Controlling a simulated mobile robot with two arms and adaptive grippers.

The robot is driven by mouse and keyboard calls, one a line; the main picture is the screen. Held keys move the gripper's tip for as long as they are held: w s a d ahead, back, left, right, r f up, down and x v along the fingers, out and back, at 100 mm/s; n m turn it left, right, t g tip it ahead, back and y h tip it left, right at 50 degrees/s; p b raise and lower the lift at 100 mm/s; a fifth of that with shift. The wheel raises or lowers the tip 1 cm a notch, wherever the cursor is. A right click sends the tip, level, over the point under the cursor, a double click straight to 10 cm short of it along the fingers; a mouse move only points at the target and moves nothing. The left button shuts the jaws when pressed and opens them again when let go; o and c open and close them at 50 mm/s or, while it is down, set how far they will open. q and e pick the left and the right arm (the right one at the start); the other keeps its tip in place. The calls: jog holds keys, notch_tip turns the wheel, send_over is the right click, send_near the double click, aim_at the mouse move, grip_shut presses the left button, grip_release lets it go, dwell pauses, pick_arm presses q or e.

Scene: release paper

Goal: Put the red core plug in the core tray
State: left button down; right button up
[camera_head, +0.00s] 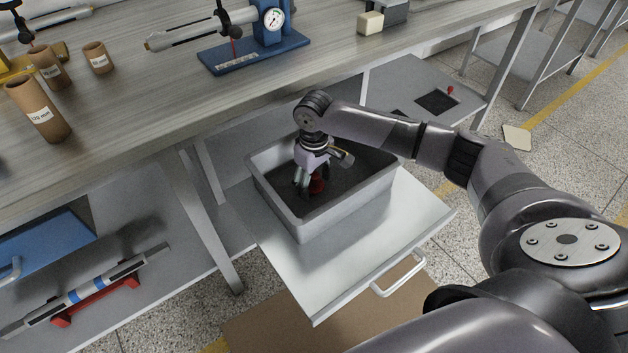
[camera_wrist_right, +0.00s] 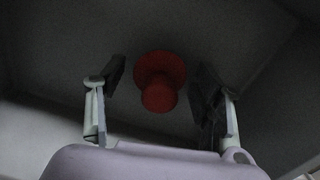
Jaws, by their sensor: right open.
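The red core plug (camera_head: 318,184) is inside the grey core tray (camera_head: 340,213), near the middle of its dark floor. The tray stands on a pulled-out shelf. My right gripper (camera_head: 308,189) reaches down into the tray over the plug, which it partly hides in the head view. In the right wrist view the fingers (camera_wrist_right: 160,84) are spread apart, with the plug (camera_wrist_right: 160,78) between them and a gap on each side. The plug shows a wide round flange and a narrower round knob. Whether it rests flat is hard to tell. My left gripper is not in view.
The pulled-out shelf (camera_head: 300,270) has a handle (camera_head: 398,275) in front. The workbench (camera_head: 150,110) edge runs behind the tray, with cardboard tubes (camera_head: 38,110) and a blue gauge stand (camera_head: 250,52) on top. A bench leg (camera_head: 205,215) stands left of the shelf.

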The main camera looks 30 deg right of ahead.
aim_at(314, 174)
dwell(0.3)
jog(key=shift+r, duration=0.35)
notch_tip(314, 174, up, 11)
jog(key=p, duration=0.2)
jog(key=shift+f+p, duration=0.2)
jog(key=shift+p, duration=0.15)
jog(key=shift+r, duration=0.5)
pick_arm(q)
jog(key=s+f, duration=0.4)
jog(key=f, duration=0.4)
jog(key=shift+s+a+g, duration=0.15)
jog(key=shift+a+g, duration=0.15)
